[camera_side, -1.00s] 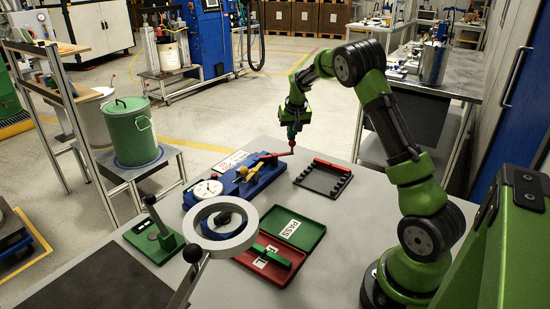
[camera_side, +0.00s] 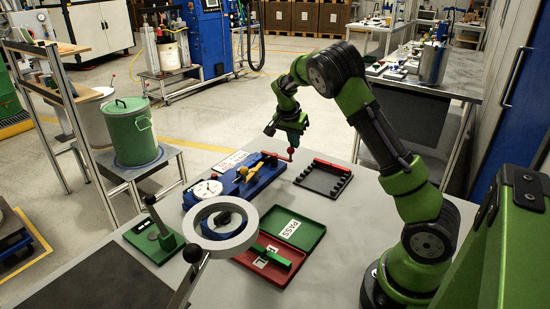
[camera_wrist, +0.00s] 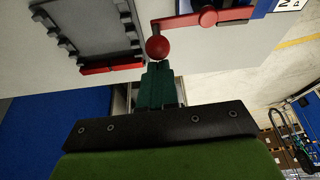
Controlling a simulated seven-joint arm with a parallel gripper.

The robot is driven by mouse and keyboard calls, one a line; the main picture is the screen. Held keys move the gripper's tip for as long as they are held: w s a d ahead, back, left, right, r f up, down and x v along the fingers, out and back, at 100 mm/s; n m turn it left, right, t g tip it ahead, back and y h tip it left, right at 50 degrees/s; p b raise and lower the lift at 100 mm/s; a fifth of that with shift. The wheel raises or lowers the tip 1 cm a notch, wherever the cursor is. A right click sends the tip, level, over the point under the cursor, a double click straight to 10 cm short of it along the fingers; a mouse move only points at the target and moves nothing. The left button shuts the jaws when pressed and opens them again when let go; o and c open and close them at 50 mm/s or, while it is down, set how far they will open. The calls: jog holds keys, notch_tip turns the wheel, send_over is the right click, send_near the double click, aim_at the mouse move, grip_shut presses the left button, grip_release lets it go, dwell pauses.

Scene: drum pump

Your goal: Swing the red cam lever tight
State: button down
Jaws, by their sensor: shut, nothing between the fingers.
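The red cam lever (camera_side: 273,155) sits at the right end of the blue fixture (camera_side: 258,180) and sticks out to the right, ending in a red ball knob (camera_side: 290,151). In the wrist view the lever arm (camera_wrist: 190,19) runs right from the red ball (camera_wrist: 160,47) to a round red pivot. My gripper (camera_side: 293,143) is shut and empty, pointing down at the ball. In the wrist view its dark green fingertips (camera_wrist: 158,68) are right beside the ball; I cannot tell whether they touch it.
A dark rack with a red edge (camera_side: 324,178) lies right of the fixture. A white dial gauge (camera_side: 203,191) and a yellow part (camera_side: 243,172) are on the fixture. Green (camera_side: 312,236) and red (camera_side: 257,270) trays, and a ring-shaped lamp (camera_side: 250,235), are nearer the camera.

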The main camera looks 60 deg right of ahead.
jog(key=shift+a, duration=0.35)
dwell(0.4)
jog(key=shift+d, duration=0.1)
jog(key=d, duration=0.4)
jog(key=v, duration=1)
jog(key=shift+r, duration=0.45)
jog(key=s+a+r+n+t+y, duration=0.1)
jog(key=s+a+n, duration=0.3)
jog(key=a, duration=0.6)
jog(key=s+a+r+n+t+y, duration=0.1)
jog(key=s+a+n+t+y, duration=0.2)
jog(key=s+a, duration=0.6)
jog(key=s+a+r+n+t+y, duration=0.2)
jog(key=s+a+n, duration=0.4)
jog(key=a, duration=0.5)
jog(key=shift+s+a+t, duration=0.2)
jog(key=shift+a+t, duration=0.1)
jog(key=shift+t, duration=0.2)
